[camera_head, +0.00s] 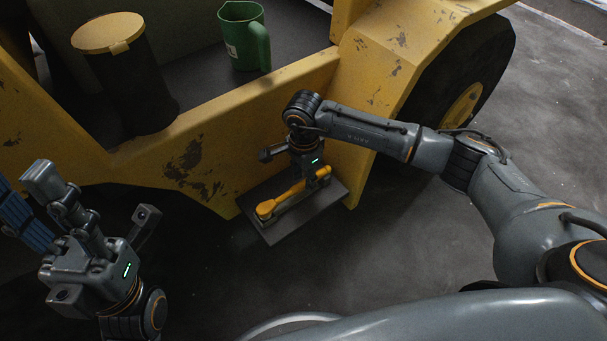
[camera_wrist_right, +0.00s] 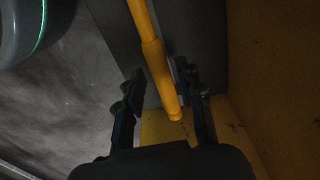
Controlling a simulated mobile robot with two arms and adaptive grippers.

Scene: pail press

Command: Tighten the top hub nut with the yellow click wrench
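The yellow click wrench (camera_head: 267,208) lies on a grey plate (camera_head: 284,228) beside the yellow vehicle body. In the right wrist view its yellow handle (camera_wrist_right: 157,60) runs between the fingers. My right gripper (camera_head: 316,175) is down at the wrench handle; in the right wrist view its two dark fingers (camera_wrist_right: 160,88) stand apart on either side of the handle, with gaps visible. My left gripper (camera_head: 97,205) is at the lower left, its fingers apart, away from the wrench. The wheel's yellow hub (camera_head: 464,106) shows at the right; I cannot make out its nuts.
A black bin with a yellow lid (camera_head: 112,34) and a green jug (camera_head: 243,38) stand on the vehicle's deck. The yellow bodywork (camera_head: 270,105) rises close behind the plate. A blue ribbed object (camera_head: 22,216) is at the left edge. Dark floor (camera_head: 395,245) is clear in front.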

